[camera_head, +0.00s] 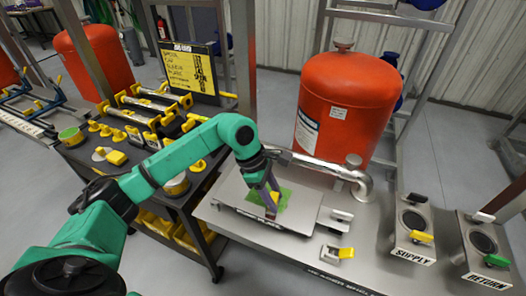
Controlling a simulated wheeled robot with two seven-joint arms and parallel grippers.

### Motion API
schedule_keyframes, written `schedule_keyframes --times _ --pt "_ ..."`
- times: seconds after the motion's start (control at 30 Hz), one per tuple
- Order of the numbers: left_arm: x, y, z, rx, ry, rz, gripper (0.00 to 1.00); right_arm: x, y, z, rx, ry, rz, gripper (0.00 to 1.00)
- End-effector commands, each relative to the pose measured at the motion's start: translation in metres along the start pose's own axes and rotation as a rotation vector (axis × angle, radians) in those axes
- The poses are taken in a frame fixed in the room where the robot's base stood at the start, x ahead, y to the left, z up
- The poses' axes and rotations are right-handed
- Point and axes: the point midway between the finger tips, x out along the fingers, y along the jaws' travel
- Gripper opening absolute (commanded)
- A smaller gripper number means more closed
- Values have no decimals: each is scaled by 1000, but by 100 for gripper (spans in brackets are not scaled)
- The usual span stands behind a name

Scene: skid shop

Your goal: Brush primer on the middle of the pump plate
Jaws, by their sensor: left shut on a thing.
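The pump plate (305,209) is a flat grey plate on the skid, with a label on its front edge. A green patch (284,202) lies near its middle. My right gripper is not in view.
A red tank (345,100) stands behind the plate, with a silver pipe (320,166) running in front of it. SUPPLY (412,225) and RETURN (483,240) valve blocks stand at right. A dark cart (205,190) with yellow fittings, cans and a yellow sign (190,68) is at left.

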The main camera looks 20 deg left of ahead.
Motion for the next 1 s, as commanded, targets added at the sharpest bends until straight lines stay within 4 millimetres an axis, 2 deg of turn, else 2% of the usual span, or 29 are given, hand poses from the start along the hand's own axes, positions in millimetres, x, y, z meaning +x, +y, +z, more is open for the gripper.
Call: schedule_keyframes --times 0.1,0.17,0.7,1.0 --pt "-7 0 2 -3 1 0 0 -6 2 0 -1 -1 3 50" --pt "-23 0 7 -1 1 5 0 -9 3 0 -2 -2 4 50" --pt "-68 -2 20 -14 0 7 0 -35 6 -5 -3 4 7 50" --pt "-78 -2 22 -18 1 7 0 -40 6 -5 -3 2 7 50"
